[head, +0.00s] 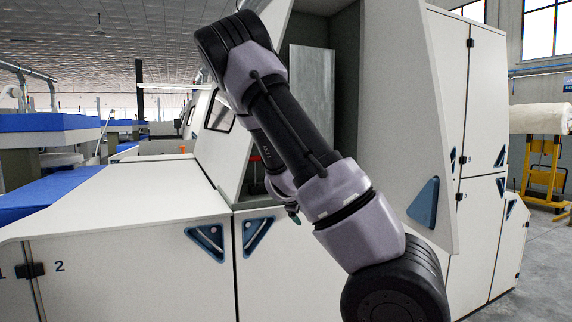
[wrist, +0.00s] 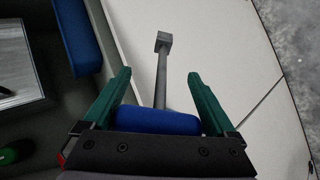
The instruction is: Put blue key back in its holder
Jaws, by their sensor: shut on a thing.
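In the wrist view the blue key has a blue handle (wrist: 158,121) and a thin grey shaft with a square grey end (wrist: 163,42). My gripper (wrist: 158,78) has two green fingers, shut on the blue handle, with the shaft pointing away between them. In the head view only a small dark part of my gripper (head: 294,213) shows past my arm, in front of the machine opening; the key is hidden there. I cannot make out the key's holder for certain in either view.
A white machine (head: 130,205) with numbered doors fills the front. A red-topped part (head: 254,160) stands in its opening. In the wrist view a blue block (wrist: 77,38) is at upper left and a green round thing (wrist: 8,156) at lower left.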

